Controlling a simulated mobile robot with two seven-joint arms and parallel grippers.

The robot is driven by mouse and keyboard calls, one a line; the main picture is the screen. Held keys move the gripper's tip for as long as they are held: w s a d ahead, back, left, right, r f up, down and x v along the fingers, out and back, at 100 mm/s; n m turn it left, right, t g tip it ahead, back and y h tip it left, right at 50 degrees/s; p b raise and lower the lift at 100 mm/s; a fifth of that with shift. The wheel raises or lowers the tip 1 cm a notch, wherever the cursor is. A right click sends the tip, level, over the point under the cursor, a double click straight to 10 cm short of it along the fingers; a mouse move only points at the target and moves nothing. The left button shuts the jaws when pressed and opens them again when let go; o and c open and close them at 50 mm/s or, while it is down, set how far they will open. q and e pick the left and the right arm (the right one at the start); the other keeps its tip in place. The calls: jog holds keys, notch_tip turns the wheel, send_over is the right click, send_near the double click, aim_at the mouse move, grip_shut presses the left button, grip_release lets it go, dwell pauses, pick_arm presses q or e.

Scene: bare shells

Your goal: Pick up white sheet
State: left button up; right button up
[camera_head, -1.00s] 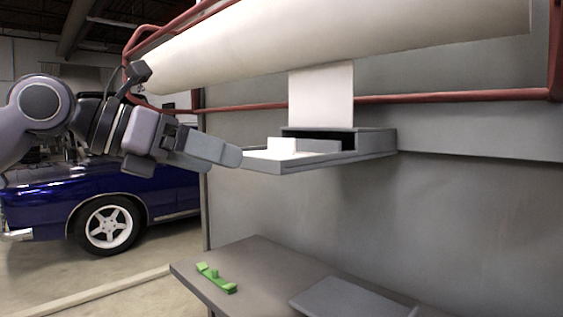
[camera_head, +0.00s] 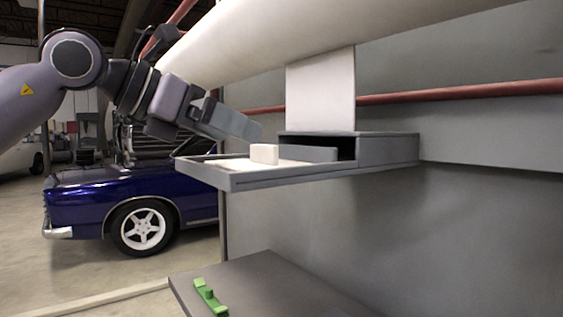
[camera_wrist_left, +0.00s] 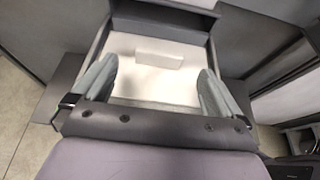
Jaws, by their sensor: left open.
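A flat white sheet (camera_head: 235,164) lies in the grey open tray (camera_head: 250,182) that juts from a grey housing. In the left wrist view the sheet (camera_wrist_left: 125,82) fills most of the tray floor. A small white block (camera_head: 264,154) stands on it toward the housing; it also shows in the wrist view (camera_wrist_left: 158,60). My left gripper (camera_head: 258,132) points down at a slant above the tray. Its fingers are spread to either side of the sheet in the wrist view (camera_wrist_left: 158,70), with nothing between them held. My right gripper is not in view.
A white upright panel (camera_head: 320,90) rises behind the housing (camera_head: 390,150), beneath a large pale cylinder (camera_head: 330,25). A red rail (camera_head: 450,91) runs along the wall. Below is a grey table with a green piece (camera_head: 209,296). A blue car (camera_head: 90,205) stands at left.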

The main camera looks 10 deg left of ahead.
aim_at(263, 145)
pick_arm(q)
jog(key=p+x, duration=0.2)
jog(key=x, duration=0.5)
jog(key=shift+w, duration=0.15)
jog(key=c, duration=1)
